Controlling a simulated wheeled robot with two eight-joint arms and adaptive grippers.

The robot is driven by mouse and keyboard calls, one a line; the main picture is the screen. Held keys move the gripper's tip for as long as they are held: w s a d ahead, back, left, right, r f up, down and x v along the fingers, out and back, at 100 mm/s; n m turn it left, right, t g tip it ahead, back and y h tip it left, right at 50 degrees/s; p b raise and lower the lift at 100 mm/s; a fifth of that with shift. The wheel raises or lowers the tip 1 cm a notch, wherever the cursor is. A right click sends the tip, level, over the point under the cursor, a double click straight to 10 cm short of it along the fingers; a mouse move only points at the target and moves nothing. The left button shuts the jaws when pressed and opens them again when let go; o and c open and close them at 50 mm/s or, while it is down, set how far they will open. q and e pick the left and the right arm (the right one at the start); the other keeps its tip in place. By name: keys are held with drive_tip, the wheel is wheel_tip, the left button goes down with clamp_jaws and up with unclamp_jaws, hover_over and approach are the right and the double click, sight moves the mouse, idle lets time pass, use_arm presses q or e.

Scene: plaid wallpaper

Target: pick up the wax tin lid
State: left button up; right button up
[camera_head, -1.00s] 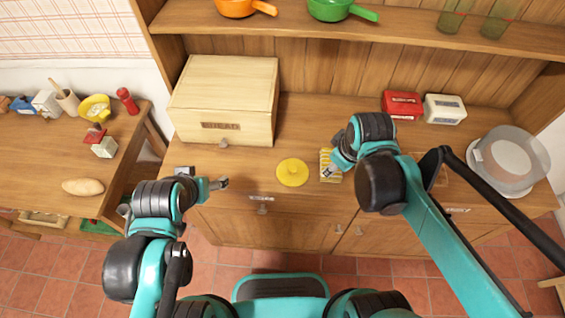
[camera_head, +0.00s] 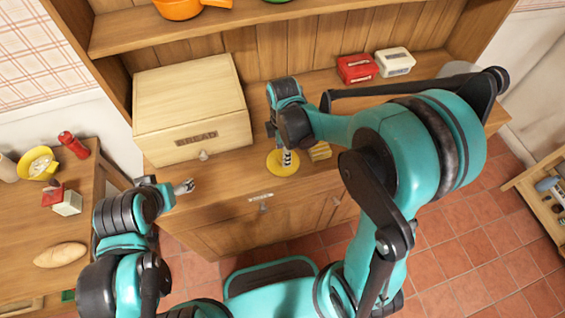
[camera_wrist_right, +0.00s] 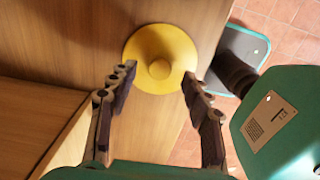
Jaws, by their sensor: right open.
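The wax tin lid (camera_head: 276,168) is a round yellow disc lying flat on the wooden counter, right of the bread box. It has a round raised knob in its middle, clear in the right wrist view (camera_wrist_right: 160,68). My right gripper (camera_head: 287,160) points down over the lid and hides part of it in the head view. In the right wrist view, its fingers (camera_wrist_right: 157,76) are open, one toward each side of the lid, with nothing held. Contact cannot be told. My left gripper (camera_head: 186,187) is near the counter's front left, apart from the lid; its jaw state is unclear.
The wooden bread box (camera_head: 195,105) stands at left. A red box (camera_head: 357,68) and a white box (camera_head: 395,62) stand at back right. A shelf (camera_head: 240,38) runs above the counter.

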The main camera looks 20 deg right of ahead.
wheel_tip(320, 180, down, 2)
drive_tip(key=shift+f, duration=0.1)
drive_tip(key=shift+c, duration=0.2)
clamp_jaws()
